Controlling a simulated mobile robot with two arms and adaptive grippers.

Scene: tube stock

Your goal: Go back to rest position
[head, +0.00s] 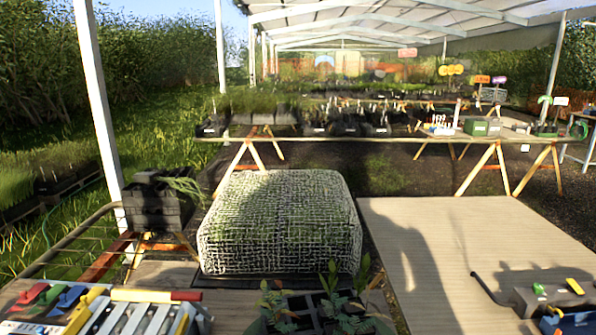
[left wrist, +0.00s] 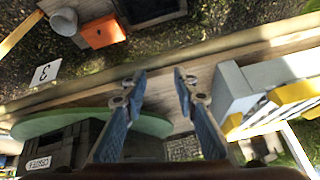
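My left gripper (left wrist: 160,75) shows in the left wrist view with its two blue-grey fingers apart and nothing between them. Beyond the fingertips is a wooden table edge, with dark ground past it. Neither gripper shows in the head view, and my right gripper is in no view.
In the head view, a mesh-covered block (head: 280,222) stands in the middle, with potted plants (head: 320,305) in front. The left wrist view shows a black box (left wrist: 60,145), a grey-and-yellow rack (left wrist: 240,85) and an orange container (left wrist: 102,32).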

